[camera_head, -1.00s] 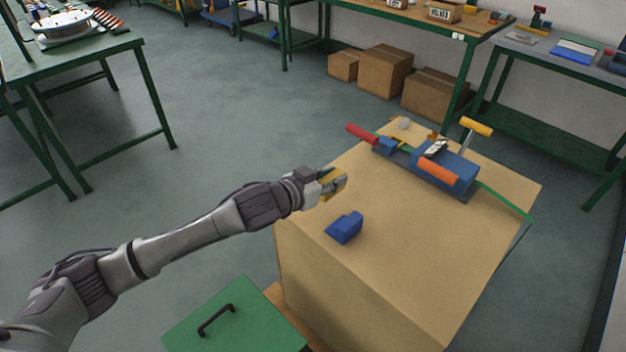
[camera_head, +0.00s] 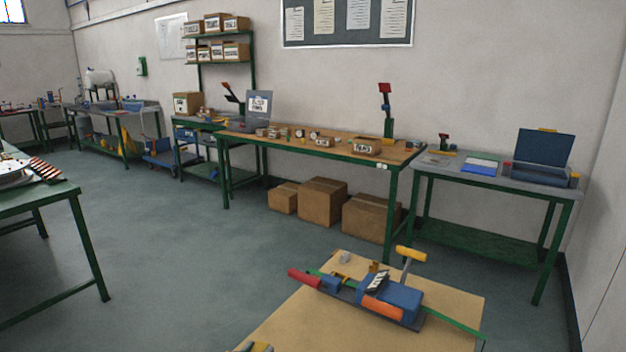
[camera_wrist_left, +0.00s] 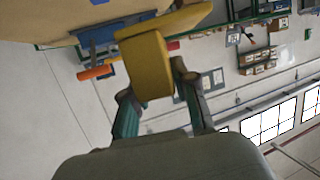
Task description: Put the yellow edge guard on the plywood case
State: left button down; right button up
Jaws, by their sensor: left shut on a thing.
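The yellow edge guard (camera_wrist_left: 150,62) is a bent piece with two flanges. In the left wrist view it sits between the fingers of my left gripper (camera_wrist_left: 153,82), which is shut on it. The tan plywood case (camera_head: 290,325) stands at the bottom of the head view, its lower part cut off. Its top also shows in the wrist view (camera_wrist_left: 35,18), beyond the guard. A bit of yellow (camera_head: 258,347) shows at the head view's bottom edge by the case's left side. Whether the guard touches the case cannot be told. My right gripper is out of view.
A blue strapping tool (camera_head: 400,298) with orange, red and yellow handles lies on the case, with a green strap (camera_head: 455,324) running over the right edge. Cardboard boxes (camera_head: 322,202) and workbenches (camera_head: 400,152) stand behind. Open floor (camera_head: 190,260) lies left of the case.

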pick_arm(q)
jog(key=s+a+r+n+y, duration=0.35)
jog(key=s+a, duration=0.25)
jog(key=a, duration=0.3)
jog(key=w+d+f+m+g+h+b, duration=0.1)
jog(key=w+d+f+m+h, duration=0.1)
jog(key=w+d, duration=0.5)
jog(key=w+d+f+m+h+b, duration=0.1)
jog(key=w+d+f+m+h, duration=0.2)
jog(key=w+d+m+h, duration=0.2)
jog(key=w+d, duration=0.2)
jog(key=d, duration=0.2)
jog(key=shift+g, duration=0.4)
jog(key=shift+d+f+h, duration=0.1)
jog(key=shift+h, duration=0.15)
jog(key=w+a+f, duration=0.1)
jog(key=a+f, duration=0.1)
jog(key=a, duration=0.1)
jog(key=w+a+f, duration=0.2)
jog(key=a, duration=0.2)
jog(key=w+a+f, duration=0.2)
jog(key=a+f, duration=0.1)
jog(key=shift+a, duration=0.3)
jog(key=shift+s+f, duration=0.1)
jog(key=shift+f, duration=1.2)
jog(key=shift+f+p, duration=0.35)
jog(key=shift+f, duration=0.15)
